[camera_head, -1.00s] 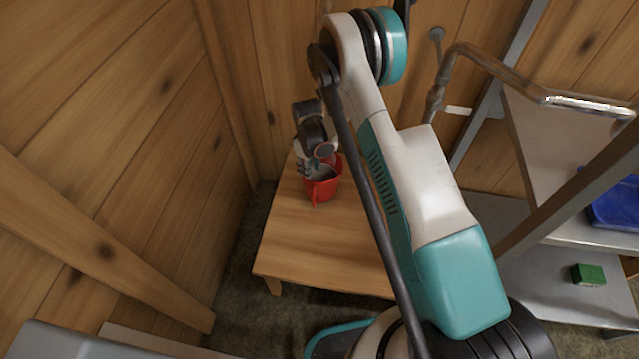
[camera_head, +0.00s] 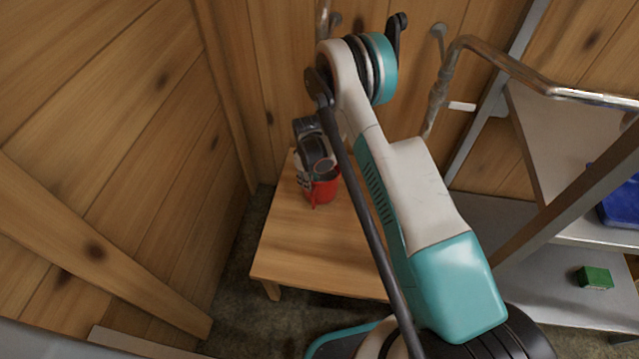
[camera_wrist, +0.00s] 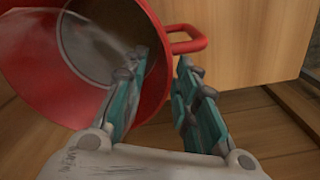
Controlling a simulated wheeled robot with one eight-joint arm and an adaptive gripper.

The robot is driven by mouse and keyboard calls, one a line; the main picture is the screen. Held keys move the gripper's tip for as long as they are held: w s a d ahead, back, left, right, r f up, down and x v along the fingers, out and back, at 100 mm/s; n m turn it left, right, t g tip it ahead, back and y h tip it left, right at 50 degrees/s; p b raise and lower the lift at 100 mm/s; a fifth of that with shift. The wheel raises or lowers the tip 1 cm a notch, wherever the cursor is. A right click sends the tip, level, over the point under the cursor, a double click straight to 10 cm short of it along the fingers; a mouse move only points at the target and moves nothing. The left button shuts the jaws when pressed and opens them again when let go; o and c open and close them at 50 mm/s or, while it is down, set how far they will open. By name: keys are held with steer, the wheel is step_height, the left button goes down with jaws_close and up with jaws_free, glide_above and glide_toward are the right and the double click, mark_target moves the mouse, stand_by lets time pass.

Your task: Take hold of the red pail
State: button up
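The red pail (camera_head: 326,190) stands upright on the small wooden table (camera_head: 300,240). My gripper (camera_head: 306,182) is pointing down at the pail, at its rim. In the wrist view the pail (camera_wrist: 105,112) fills the upper left, with its dark inside showing and a red handle or lug at its right. My gripper (camera_wrist: 163,72) shows two teal fingers spread apart. The left finger overlaps the pail's rim and the right finger is outside it, near the red handle. The pail's wall is between or beside the fingers; I cannot tell whether they touch it.
Wooden walls close in at the left and behind the table. A grey shelf (camera_head: 510,230) at the right holds a green block (camera_head: 594,277) and a blue container (camera_head: 622,205). A metal pipe (camera_head: 500,62) runs above the shelf. The table's front half is clear.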

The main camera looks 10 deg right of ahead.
jaws_close()
